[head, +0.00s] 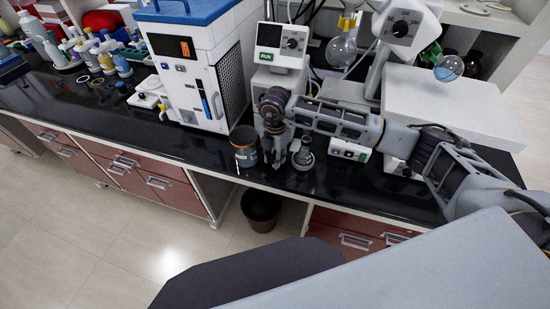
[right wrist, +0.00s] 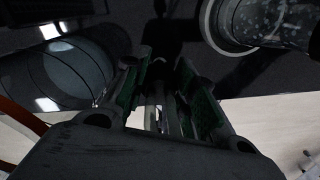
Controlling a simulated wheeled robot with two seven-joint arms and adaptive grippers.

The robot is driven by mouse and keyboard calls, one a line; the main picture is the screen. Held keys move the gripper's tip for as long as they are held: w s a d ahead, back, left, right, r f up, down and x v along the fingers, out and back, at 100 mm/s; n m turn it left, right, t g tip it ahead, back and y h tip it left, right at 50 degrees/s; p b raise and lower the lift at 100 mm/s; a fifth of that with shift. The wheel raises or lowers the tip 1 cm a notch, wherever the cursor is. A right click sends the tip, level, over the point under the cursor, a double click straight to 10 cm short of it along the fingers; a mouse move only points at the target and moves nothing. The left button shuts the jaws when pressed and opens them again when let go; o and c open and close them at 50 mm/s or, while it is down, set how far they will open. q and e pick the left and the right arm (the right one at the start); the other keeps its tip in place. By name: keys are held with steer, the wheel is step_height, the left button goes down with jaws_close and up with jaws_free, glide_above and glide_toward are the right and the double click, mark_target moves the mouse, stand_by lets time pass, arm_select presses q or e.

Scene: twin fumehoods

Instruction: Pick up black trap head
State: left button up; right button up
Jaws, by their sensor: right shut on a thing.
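My right gripper (head: 277,158) reaches down over the black bench, between a dark canister with an orange rim (head: 245,150) and a small glass vessel (head: 303,156). In the right wrist view my right gripper (right wrist: 160,85) has its green-lined fingers closed on a dark piece (right wrist: 158,68), which I take for the black trap head. The fingers hide most of it, and I cannot tell whether it is clear of the bench. The canister stands close on the left in the right wrist view (right wrist: 75,72), and a round vessel (right wrist: 255,28) on the right. My left gripper is not in view.
A white and blue instrument (head: 190,75) stands behind to the left. A small controller (head: 282,45) and a stand with a dial (head: 402,28) are behind. Bottles (head: 105,55) crowd the far left. The bench's front edge is close; a dark bin (head: 261,207) is below.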

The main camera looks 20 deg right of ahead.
step_height(320, 180, up, 8)
steer(key=shift+r+b, duration=0.15)
steer(key=shift+b, duration=0.6)
steer(key=shift+r, duration=0.7)
steer(key=shift+d, duration=0.1)
